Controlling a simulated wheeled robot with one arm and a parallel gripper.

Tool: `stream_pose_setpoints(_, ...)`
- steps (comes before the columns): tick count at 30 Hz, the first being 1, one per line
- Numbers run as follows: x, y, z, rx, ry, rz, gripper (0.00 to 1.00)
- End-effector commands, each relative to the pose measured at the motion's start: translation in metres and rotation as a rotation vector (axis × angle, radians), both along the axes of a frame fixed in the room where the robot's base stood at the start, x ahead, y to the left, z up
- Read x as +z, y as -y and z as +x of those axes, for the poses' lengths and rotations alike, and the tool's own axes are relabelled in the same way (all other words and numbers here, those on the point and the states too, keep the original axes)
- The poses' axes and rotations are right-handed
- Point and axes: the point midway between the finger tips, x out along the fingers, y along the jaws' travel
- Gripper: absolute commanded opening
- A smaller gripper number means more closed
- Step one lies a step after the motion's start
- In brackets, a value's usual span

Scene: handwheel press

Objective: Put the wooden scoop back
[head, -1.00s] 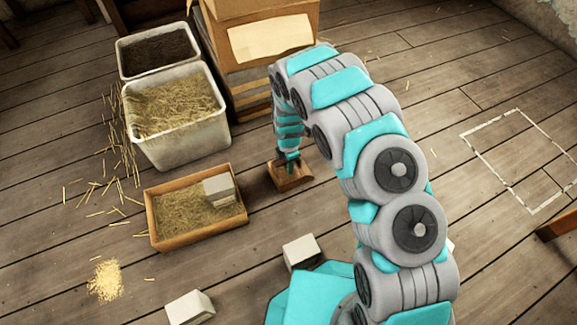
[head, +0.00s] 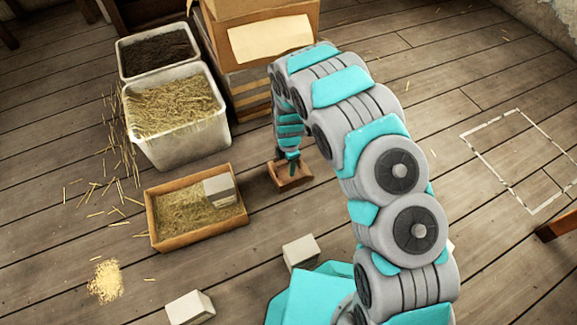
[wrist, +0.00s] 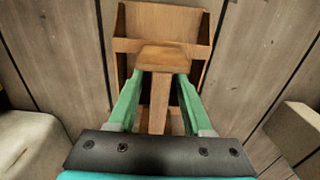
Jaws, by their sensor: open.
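The wooden scoop (head: 290,175) rests on the plank floor, right of the shallow wooden straw tray. In the wrist view its open box-like pan (wrist: 165,20) lies at the top, and its block-topped handle (wrist: 163,60) rises toward the camera. My gripper (head: 288,160) is over the scoop, pointing down. In the wrist view its green fingers (wrist: 160,84) are open, one on each side of the handle. Whether either finger touches the wood I cannot tell. Part of the pan is hidden behind the handle.
The straw tray (head: 172,242) holds a pale block (head: 220,188). Behind stand a white bin of straw (head: 218,140), a dark-filled bin (head: 122,60) and a large box (head: 225,45). Pale blocks (head: 300,251) (head: 190,307) lie in front. A white floor outline (head: 490,116) is at right.

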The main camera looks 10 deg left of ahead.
Motion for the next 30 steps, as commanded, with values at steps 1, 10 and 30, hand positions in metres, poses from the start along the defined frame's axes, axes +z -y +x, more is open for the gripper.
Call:
stream_pose_setpoints(1, 0.01, -0.001, 0.001, 0.0, 0.002, 0.002, 0.5)
stream_pose_setpoints(10, 0.071, -0.001, 0.002, 0.001, 0.005, 0.003, 0.5)
stream_pose_setpoints(30, 0.117, 0.001, 0.001, -0.007, 0.002, 0.0, 0.5)
